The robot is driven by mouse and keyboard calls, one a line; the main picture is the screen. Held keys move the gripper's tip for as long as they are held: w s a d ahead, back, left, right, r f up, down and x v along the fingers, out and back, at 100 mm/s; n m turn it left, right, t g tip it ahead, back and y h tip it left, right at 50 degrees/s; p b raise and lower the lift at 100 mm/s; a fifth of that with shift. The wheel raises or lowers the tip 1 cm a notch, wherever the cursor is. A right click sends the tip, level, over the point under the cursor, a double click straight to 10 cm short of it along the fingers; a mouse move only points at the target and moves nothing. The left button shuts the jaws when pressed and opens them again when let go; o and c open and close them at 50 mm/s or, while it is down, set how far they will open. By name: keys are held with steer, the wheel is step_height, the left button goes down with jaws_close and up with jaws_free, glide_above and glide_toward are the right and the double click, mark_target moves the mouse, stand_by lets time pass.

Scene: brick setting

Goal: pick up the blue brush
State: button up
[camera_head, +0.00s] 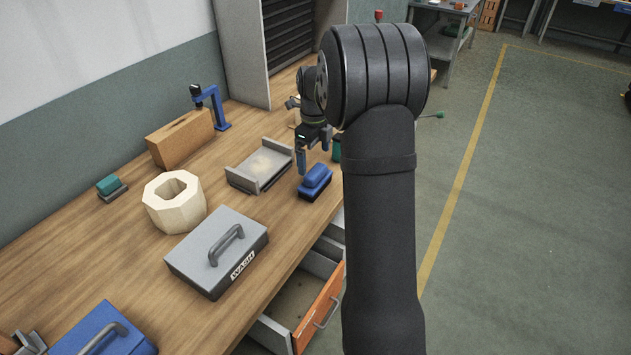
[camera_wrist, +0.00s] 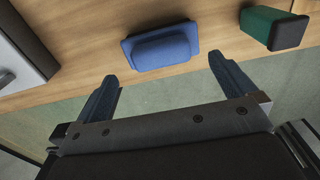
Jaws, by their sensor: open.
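The blue brush (camera_head: 315,182) lies on the wooden workbench near its front edge, with a blue grip on top of a wider base. It also shows in the wrist view (camera_wrist: 162,47), just beyond my fingertips and between their lines. My gripper (camera_head: 314,158) is above and slightly behind the brush in the head view, fingers pointing down. In the wrist view its two blue fingers (camera_wrist: 165,72) are spread apart with nothing between them. My arm hides part of the bench on the right.
A grey tray (camera_head: 231,177) lies left of the brush. A dark green container (camera_wrist: 273,28) stands to its right in the wrist view. An orange-fronted drawer (camera_head: 322,308) hangs open below.

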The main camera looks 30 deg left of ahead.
mark_target(315, 170)
steer(key=shift+d+f, duration=0.15)
steer(key=shift+f, duration=2.95)
steer(key=shift+c, duration=0.4)
steer(key=c, duration=1)
